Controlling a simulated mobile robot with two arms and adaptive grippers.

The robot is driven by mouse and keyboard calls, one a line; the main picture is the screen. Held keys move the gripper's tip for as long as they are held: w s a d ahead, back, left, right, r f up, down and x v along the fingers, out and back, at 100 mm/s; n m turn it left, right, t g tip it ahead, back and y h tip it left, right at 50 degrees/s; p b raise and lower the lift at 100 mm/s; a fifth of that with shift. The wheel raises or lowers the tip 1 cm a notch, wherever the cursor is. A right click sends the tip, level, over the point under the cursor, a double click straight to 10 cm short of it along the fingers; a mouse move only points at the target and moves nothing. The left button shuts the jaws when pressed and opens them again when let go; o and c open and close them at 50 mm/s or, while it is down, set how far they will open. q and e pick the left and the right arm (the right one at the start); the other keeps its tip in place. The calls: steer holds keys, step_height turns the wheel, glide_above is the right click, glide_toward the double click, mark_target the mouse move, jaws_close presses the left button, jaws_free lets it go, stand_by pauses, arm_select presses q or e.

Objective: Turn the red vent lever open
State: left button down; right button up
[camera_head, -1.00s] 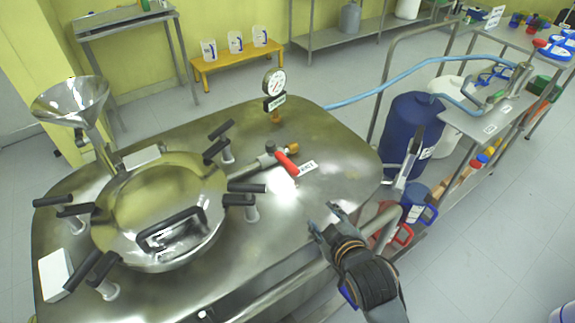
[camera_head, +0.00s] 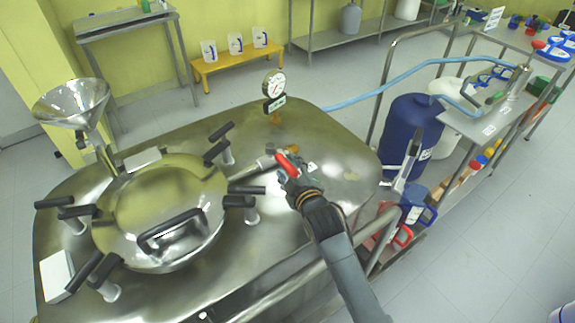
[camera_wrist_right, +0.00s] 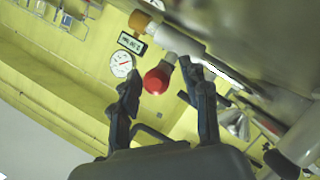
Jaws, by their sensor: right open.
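The red vent lever (camera_head: 286,165) sits on a metal valve pipe on top of the steel reactor lid (camera_head: 200,262). My right gripper (camera_head: 299,183) is at the near end of the lever in the head view. In the right wrist view the lever's rounded red end (camera_wrist_right: 157,79) shows between the two dark fingers of my right gripper (camera_wrist_right: 163,88). The fingers are open, with space on either side of the lever. Whether either finger touches it I cannot tell. The white label by the lever is mostly hidden by my gripper. My left gripper does not show.
A pressure gauge (camera_head: 274,84) stands behind the lever. Black clamp handles (camera_head: 240,200) ring the round manway cover (camera_head: 160,210) to the left. A blue drum (camera_head: 408,135) and steel cart stand to the right.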

steer(key=shift+x, duration=0.9)
jaws_close()
